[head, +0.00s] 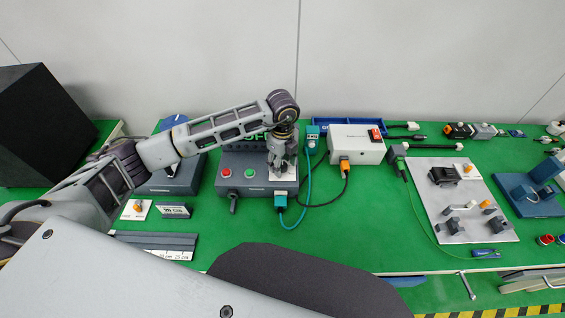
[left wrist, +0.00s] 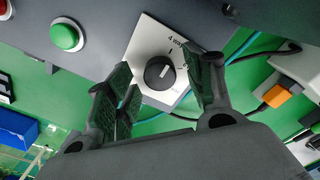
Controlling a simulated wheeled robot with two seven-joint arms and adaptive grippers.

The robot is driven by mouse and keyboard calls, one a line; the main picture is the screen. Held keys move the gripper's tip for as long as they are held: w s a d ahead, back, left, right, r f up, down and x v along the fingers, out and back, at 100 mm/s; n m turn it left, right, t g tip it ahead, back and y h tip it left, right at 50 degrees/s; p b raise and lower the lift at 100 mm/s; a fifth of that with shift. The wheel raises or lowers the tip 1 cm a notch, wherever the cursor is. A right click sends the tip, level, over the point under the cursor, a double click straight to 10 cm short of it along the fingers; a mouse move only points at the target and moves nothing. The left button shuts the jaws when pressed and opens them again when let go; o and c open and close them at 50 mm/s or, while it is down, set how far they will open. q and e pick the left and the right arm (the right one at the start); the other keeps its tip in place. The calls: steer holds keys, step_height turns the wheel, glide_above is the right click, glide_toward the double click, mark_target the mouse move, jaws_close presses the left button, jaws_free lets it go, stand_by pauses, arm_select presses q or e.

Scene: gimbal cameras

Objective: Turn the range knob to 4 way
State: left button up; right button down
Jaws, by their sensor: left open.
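The range knob (left wrist: 160,73) is a round black dial with a pale pointer mark. It sits on a white square plate (left wrist: 146,38) that carries a "4 way" label near its edge. In the left wrist view the pointer mark is too small to read its exact setting. My left gripper (left wrist: 165,78) is open, with its green-padded fingers on either side of the knob; I cannot tell if they touch it. In the head view the left gripper (head: 282,164) is over the right part of the grey control box (head: 257,186) and hides the knob. My right gripper is not in view.
The control box also has a green button (head: 250,173) and a red button (head: 227,172). A teal plug (head: 281,200) and cable are at its front. A white power box (head: 355,145) stands to the right.

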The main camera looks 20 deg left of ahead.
mark_target(283, 165)
arm_select(q)
step_height(283, 165, up, 12)
stand_by(0.7)
stand_by(0.6)
